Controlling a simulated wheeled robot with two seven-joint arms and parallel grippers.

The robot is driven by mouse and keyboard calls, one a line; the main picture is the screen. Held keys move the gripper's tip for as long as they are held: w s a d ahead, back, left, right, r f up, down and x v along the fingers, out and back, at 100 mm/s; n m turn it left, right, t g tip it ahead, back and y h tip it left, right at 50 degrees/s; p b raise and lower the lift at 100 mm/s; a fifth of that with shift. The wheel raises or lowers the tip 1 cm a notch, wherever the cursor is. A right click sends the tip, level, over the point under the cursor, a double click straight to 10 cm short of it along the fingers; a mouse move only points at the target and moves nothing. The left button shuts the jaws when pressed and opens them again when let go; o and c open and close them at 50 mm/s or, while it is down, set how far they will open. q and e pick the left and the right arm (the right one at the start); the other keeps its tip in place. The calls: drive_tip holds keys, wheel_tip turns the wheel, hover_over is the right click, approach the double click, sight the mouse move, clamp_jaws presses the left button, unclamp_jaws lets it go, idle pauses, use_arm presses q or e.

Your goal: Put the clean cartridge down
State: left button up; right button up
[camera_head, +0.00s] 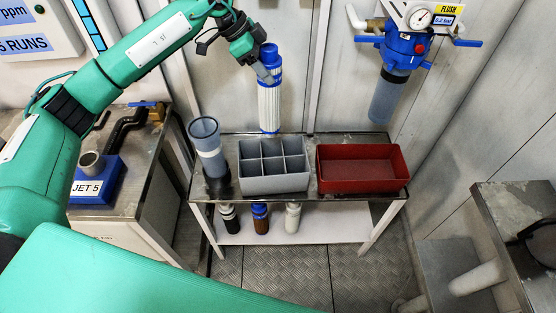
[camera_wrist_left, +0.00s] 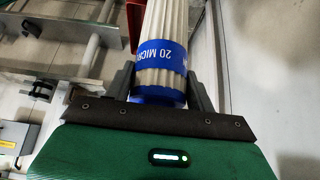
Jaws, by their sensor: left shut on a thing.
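A clean white pleated cartridge with blue end caps (camera_head: 269,103) hangs upright in the head view, above the back edge of the small table. My left gripper (camera_head: 268,74) is shut on its upper end. In the left wrist view the cartridge (camera_wrist_left: 162,72) sits between the two dark fingers of my left gripper (camera_wrist_left: 160,88), and its blue band reads "20 MICRO". The cartridge's lower end is in front of the wall, close to the grey divided crate. My right gripper is not in view.
The table (camera_head: 308,189) bears a clear grey cylinder (camera_head: 208,150), a grey divided crate (camera_head: 273,184) with empty compartments, and an empty red tray (camera_head: 362,182). Several bottles (camera_head: 261,218) stand on the lower shelf. A blue-headed filter housing (camera_head: 390,95) with a gauge hangs on the wall at right.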

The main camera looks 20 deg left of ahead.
sight(268, 110)
use_arm(q)
drive_tip(key=shift+w, duration=0.25)
wheel_tip(268, 110, down, 14)
drive_tip(key=shift+s+f+p, duration=0.15)
drive_tip(key=shift+f+p, duration=0.1)
drive_tip(key=shift+p, duration=0.4)
wheel_tip(268, 110, down, 4)
drive_tip(key=shift+f, duration=0.5)
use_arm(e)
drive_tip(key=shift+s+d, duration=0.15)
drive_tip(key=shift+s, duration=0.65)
use_arm(q)
drive_tip(key=o, duration=1.3)
drive_tip(key=shift+o, duration=0.2)
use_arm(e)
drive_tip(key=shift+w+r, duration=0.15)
